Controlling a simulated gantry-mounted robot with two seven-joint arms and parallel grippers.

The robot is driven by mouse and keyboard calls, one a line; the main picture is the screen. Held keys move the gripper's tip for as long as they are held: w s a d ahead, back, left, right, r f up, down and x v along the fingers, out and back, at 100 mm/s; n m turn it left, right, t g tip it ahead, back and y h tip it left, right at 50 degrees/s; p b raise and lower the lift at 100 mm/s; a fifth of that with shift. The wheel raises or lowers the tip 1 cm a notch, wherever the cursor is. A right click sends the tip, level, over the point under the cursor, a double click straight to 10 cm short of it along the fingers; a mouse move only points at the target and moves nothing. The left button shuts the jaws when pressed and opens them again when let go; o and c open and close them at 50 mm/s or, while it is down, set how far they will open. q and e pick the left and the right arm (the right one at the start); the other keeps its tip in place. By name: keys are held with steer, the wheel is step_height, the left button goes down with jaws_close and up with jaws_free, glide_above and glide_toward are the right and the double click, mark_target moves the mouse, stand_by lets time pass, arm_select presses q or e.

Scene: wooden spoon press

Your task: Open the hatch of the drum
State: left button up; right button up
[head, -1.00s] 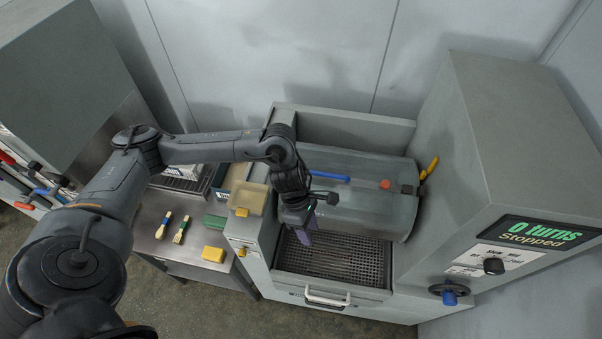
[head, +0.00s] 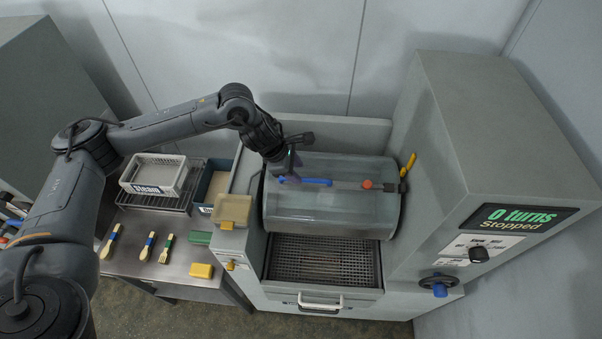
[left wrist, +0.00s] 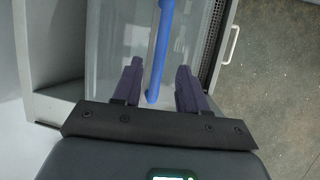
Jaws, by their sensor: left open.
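The drum (head: 325,214) is a translucent grey cylinder lying across the machine. A blue bar handle (head: 318,181) lies along its upper side, with a red knob (head: 367,184) to its right. The hatch looks shut; its outline is hard to make out. My left gripper (head: 288,179) is at the left end of the blue handle. In the left wrist view, its open purple fingers (left wrist: 160,65) stand on either side of the blue handle (left wrist: 160,45), apart from it. I cannot tell how far above the drum they are. My right gripper is not in view.
A perforated tray (head: 322,262) lies in front of the drum. A tall grey cabinet with a display (head: 520,217) reading "0 turns, Stopped" stands right.

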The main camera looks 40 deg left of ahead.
mark_target(304, 178)
arm_select(q)
steer(key=shift+p+x, duration=0.4)
steer(key=shift+x, duration=1.75)
steer(key=shift+c, duration=0.3)
jaws_close()
